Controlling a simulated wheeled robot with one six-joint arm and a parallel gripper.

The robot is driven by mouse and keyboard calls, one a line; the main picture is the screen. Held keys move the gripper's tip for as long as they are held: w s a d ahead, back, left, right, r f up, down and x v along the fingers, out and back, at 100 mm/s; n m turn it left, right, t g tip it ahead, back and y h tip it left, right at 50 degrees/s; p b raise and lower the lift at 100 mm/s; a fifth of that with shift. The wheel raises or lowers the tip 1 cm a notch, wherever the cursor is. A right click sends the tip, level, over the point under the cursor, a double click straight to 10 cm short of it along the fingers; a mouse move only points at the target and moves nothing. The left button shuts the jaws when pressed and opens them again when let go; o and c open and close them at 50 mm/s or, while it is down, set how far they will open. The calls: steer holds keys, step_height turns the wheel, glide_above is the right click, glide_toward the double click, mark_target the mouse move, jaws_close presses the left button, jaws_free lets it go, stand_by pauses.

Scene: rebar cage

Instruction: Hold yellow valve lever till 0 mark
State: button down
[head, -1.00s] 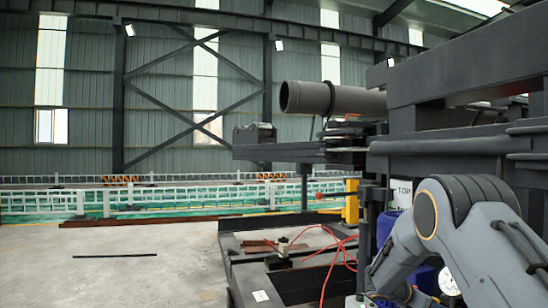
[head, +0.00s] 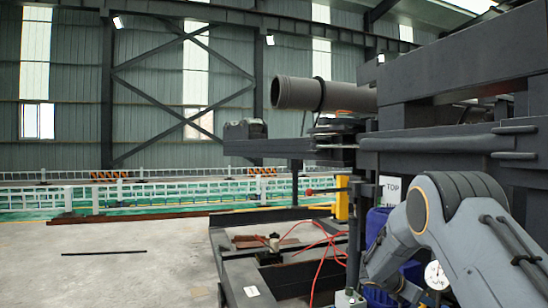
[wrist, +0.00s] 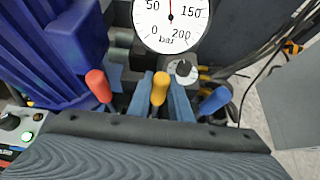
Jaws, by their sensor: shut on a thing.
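The yellow valve lever (wrist: 159,88) stands in the middle of the wrist view. My gripper (wrist: 162,92) has its two blue fingers on either side of this lever and is shut on it. A red lever (wrist: 99,85) is to the left and a blue lever (wrist: 214,101) to the right, both outside the fingers. The round white bar gauge (wrist: 171,28) is above, its top cut off, with its red needle pointing up between 50 and 150. The gauge also shows in the head view (head: 436,275). My fingers and the levers cannot be made out there.
A blue body (wrist: 50,50) fills the upper left of the wrist view. Red cables (head: 325,245) loop beside the machine in the head view.

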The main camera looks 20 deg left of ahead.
steer(key=shift+d, duration=0.1)
steer(key=shift+w+d+g+y+p, duration=0.3)
steer(key=shift+d+g+p, duration=0.1)
steer(key=shift+p, duration=0.15)
